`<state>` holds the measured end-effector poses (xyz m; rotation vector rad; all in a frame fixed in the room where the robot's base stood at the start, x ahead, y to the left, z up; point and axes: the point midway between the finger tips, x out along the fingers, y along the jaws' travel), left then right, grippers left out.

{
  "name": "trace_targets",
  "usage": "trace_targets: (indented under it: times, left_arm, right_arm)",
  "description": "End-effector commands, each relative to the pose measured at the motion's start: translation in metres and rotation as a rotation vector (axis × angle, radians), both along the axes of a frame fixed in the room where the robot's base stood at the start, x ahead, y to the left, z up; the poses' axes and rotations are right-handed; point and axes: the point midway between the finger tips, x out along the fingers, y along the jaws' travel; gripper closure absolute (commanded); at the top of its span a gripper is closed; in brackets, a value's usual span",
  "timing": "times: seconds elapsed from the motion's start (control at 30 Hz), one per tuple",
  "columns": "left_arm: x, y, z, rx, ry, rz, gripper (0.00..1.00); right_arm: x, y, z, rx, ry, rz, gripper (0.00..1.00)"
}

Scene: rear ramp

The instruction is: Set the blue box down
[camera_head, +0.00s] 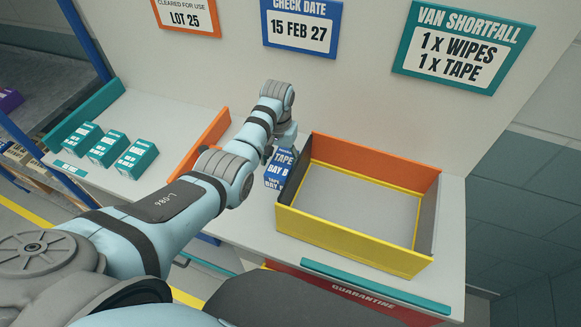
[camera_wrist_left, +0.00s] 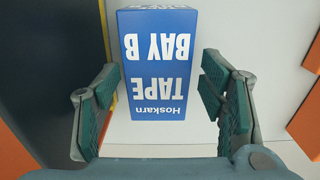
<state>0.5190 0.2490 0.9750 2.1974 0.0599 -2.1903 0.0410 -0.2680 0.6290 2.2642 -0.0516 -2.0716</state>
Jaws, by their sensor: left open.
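The blue box (camera_head: 284,163), lettered TAPE BAY B, is on the white counter just left of the yellow-and-orange tray. In the left wrist view the blue box (camera_wrist_left: 158,62) lies between the two green-padded fingers of my left gripper (camera_wrist_left: 160,85). The fingers are open, with a small gap on the right side of the box; on the left side I cannot tell whether the finger touches. In the head view my left wrist hides part of the box and most of the gripper. My right gripper is not in view.
The open tray (camera_head: 351,245) is empty and close beside the box. An orange divider (camera_head: 212,131) stands to the left. Several teal boxes (camera_head: 108,148) are farther left. Wall signs such as CHECK DATE (camera_head: 301,24) hang behind. A teal strip (camera_head: 362,286) edges the counter front.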

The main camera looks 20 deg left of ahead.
Motion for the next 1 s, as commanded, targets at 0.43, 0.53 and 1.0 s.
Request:
trace_targets:
  times: [0.43, 0.53, 1.0]
  left_arm:
    - [-0.001, 0.003, -0.033, -0.001, 0.000, 0.006, 0.42]
    - [-0.001, 0.002, -0.033, 0.000, 0.000, 0.005, 0.58]
    - [-0.001, 0.002, -0.030, -0.001, 0.001, 0.004, 0.86]
  right_arm:
    - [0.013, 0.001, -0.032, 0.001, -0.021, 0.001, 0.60]
    - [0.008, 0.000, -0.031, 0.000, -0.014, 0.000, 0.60]
    - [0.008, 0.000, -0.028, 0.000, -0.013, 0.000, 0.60]
